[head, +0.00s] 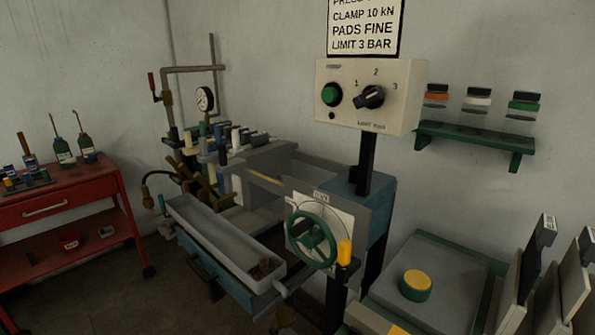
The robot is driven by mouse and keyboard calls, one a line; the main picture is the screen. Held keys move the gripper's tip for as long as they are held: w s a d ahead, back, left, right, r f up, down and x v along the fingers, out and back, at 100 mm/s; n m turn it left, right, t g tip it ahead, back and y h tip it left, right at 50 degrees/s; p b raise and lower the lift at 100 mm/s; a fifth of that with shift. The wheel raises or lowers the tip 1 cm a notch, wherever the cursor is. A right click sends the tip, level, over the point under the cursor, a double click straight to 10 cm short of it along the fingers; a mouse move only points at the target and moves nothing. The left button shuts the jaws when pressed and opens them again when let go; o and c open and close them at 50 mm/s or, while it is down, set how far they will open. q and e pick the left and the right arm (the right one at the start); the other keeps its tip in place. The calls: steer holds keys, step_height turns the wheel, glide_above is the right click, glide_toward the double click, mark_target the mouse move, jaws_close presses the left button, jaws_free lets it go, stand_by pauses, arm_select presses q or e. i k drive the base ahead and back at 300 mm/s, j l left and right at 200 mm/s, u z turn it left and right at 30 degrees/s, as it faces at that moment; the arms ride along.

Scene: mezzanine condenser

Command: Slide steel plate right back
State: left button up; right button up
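Several upright grey plates stand on edge at the right border. The nearest to the middle, a dark-edged plate (511,289), has a black block with a white label at its upper corner. A lighter plate (572,283) stands right of it and is cut off by the picture edge. I cannot tell which of them is the steel plate right. Neither of my grippers is in view.
A flat grey panel (455,262) with a yellow-topped green knob (416,285) lies left of the plates. A press with a green handwheel (312,240) and grey trough (220,235) fills the middle. A control box (368,95), jar shelf (475,137) and red cart (65,205) surround it.

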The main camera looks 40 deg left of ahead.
mark_target(273, 160)
steer(key=u, duration=1.7)
steer(key=i+j+z, duration=0.8)
steer(key=j, duration=0.2)
steer(key=i, duration=0.05)
